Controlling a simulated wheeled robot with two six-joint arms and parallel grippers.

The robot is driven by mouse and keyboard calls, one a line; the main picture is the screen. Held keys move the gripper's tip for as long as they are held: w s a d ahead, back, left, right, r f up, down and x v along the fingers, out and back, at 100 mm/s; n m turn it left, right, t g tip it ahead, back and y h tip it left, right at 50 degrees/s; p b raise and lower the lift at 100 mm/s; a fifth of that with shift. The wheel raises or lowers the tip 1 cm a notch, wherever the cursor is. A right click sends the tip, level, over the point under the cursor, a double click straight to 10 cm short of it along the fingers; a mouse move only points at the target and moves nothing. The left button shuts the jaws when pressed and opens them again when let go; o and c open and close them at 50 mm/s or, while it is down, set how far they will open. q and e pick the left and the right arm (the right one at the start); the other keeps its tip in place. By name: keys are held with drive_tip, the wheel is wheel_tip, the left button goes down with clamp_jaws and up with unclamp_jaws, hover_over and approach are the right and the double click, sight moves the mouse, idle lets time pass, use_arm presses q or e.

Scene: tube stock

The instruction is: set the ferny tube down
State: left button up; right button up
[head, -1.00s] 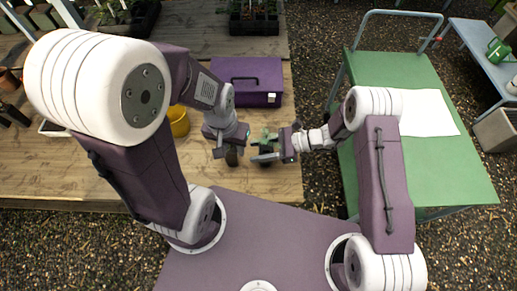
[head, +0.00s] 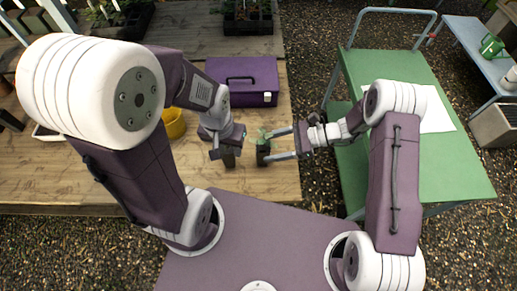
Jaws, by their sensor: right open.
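The ferny tube (head: 263,151) is a small dark tube with green fronds at its top. It stands upright on the wooden bench top (head: 262,186). My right gripper (head: 271,146) is open, its two pale fingers spread at the right side of the tube. I cannot tell whether the fingertips still flank it. My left gripper (head: 227,151) points down, a little left of the tube. A dark shape (head: 229,161) shows at its fingertips; I cannot tell whether it is held.
A purple toolbox (head: 252,72) sits behind the grippers. A yellow pot (head: 174,123) is partly hidden behind my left arm. A green cart (head: 455,170) with a white sheet stands at the right. Bare bench lies in front of the tube.

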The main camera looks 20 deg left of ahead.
drive_tip(key=v, duration=0.6)
drive_tip(key=s+d+r+n+t+h, duration=0.2)
drive_tip(key=s+d+n+h, duration=0.2)
drive_tip(key=d, duration=0.5)
drive_tip(key=s+d+r+n+t+h, duration=0.2)
drive_tip(key=s+d+n+h, duration=0.3)
drive_tip(key=d+n+h, duration=0.3)
drive_tip(key=d+n+t, duration=0.1)
drive_tip(key=d+n, duration=0.1)
drive_tip(key=shift+n+h, duration=0.3)
drive_tip(key=shift+h, duration=0.1)
